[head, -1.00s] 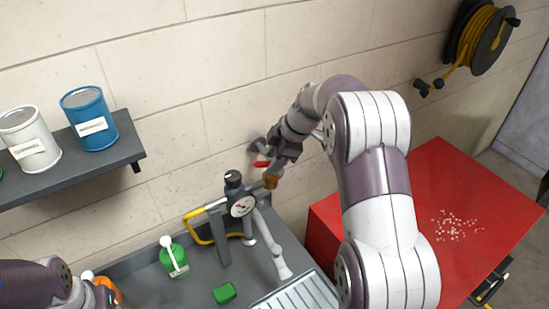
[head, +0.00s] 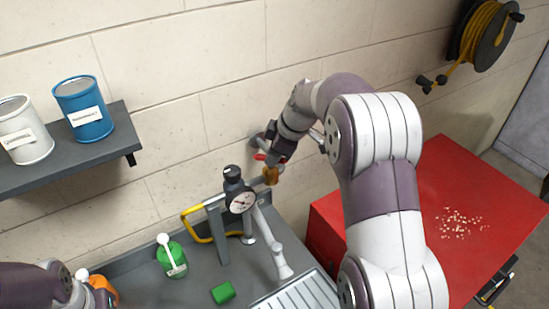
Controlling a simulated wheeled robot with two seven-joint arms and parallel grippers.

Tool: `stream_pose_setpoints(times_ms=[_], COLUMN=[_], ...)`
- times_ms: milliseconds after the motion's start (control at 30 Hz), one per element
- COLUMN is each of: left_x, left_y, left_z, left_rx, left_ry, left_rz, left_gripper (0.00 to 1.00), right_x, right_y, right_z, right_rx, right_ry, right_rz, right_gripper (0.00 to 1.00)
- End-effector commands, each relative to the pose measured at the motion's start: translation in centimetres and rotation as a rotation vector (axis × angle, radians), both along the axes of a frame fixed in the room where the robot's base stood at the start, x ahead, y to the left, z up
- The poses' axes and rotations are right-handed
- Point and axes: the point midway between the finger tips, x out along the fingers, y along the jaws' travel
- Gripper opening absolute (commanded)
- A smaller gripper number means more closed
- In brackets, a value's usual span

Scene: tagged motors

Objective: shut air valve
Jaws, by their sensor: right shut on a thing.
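The air valve shows by the back wall, with a brass body (head: 271,176) and a red lever (head: 261,157) sticking out to the left. My right gripper (head: 272,157) is at the valve, shut on the red lever. Its fingers and wrist hide part of the lever. A grey round fitting (head: 256,140) on the wall shows just behind. My left arm enters at the lower left, and its gripper is not in view.
A pressure gauge (head: 242,202) with a black-capped regulator stands left of the valve on the grey bench. A red cabinet (head: 450,190) stands right.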

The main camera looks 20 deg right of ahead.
Motion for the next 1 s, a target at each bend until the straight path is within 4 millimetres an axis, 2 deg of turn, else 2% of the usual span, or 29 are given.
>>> stream_pose_setpoints(times_ms=[33, 200, 600, 1000], left_x=[0.00, 0.00, 0.00, 0.00], left_y=[0.00, 0.00, 0.00, 0.00], left_z=[-0.74, -1.17, -0.53, -0.62], left_rx=[0.000, 0.000, 0.000, 0.000], left_ry=[0.000, 0.000, 0.000, 0.000], left_rz=[0.000, 0.000, 0.000, 0.000], left_gripper=[0.44, 0.44, 0.44, 0.44], right_x=[0.02, -0.07, -0.08, 0.01], right_y=[0.14, 0.33, 0.74, 0.92], right_z=[-0.24, -0.01, 0.26, 0.22], right_rx=[-0.001, -0.002, -0.002, 0.000], right_ry=[-0.005, -0.003, -0.005, -0.007], right_rz=[-0.039, -0.199, -0.551, -0.765], right_gripper=[0.00, 0.00, 0.00, 0.00])
